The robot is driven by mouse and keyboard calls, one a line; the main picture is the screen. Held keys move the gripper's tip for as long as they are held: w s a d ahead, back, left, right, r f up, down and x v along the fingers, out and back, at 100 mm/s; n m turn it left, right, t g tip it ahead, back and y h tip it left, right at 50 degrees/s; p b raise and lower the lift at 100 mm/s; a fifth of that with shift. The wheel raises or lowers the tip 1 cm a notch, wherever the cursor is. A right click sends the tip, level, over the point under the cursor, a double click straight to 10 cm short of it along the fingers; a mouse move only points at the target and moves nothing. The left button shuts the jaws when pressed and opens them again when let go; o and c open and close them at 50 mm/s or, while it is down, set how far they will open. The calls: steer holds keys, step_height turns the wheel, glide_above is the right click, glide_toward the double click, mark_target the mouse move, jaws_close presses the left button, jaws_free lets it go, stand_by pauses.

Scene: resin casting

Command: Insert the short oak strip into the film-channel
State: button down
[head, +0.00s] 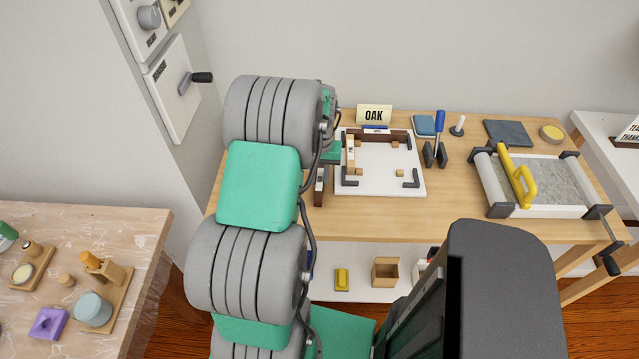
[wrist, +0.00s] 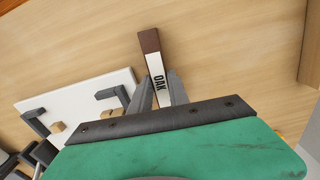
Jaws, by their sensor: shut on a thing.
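The short oak strip (wrist: 150,45) has a brown end and a white face lettered OAK. In the wrist view it stands between the two grey fingers of my gripper (wrist: 158,84), which is shut on it. The strip's brown end points away from the gripper, over bare wood. In the head view a strip with a dark side (head: 320,188) shows just left of the white board (head: 385,187), beside my arm. My gripper is mostly hidden there. The board carries dark corner brackets (head: 410,178) and strips along its back and left sides. I cannot tell which part is the film-channel.
An OAK sign (head: 374,115) stands behind the board. A blue-handled tool (head: 438,125) stands in a dark holder to the right. A framed grey bed with a yellow-handled tool (head: 518,180) lies farther right. The table front (head: 455,220) is clear.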

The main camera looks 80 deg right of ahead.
mark_target(319, 179)
steer(key=shift+r, duration=0.1)
steer(key=shift+r+p, duration=1.6)
steer(key=shift+r, duration=0.8)
